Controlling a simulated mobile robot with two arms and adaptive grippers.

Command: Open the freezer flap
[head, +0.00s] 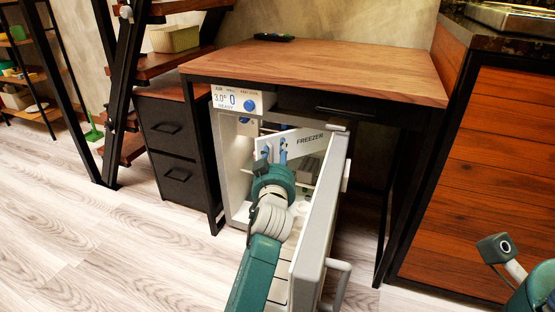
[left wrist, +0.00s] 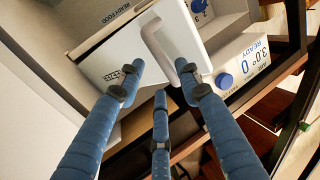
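The white freezer flap (head: 308,141), marked FREEZER, is inside the fridge under the desk. It slants, its left end toward me, and looks partly swung out. In the left wrist view the flap (left wrist: 125,62) carries a pale loop handle (left wrist: 158,42). My left gripper (head: 273,150) is at the flap's left end. Its blue fingers (left wrist: 160,82) are spread apart, with the handle's lower end close to the right finger. I cannot tell whether they touch. The grey fridge door (head: 318,215) stands open, to the right of my left arm.
A wooden desk (head: 330,65) covers the fridge. The fridge's control panel (head: 237,101) is above left of the flap; it also shows in the left wrist view (left wrist: 240,66). Black drawers (head: 172,150) stand at left, a wooden cabinet (head: 495,175) at right. Floor at left is clear.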

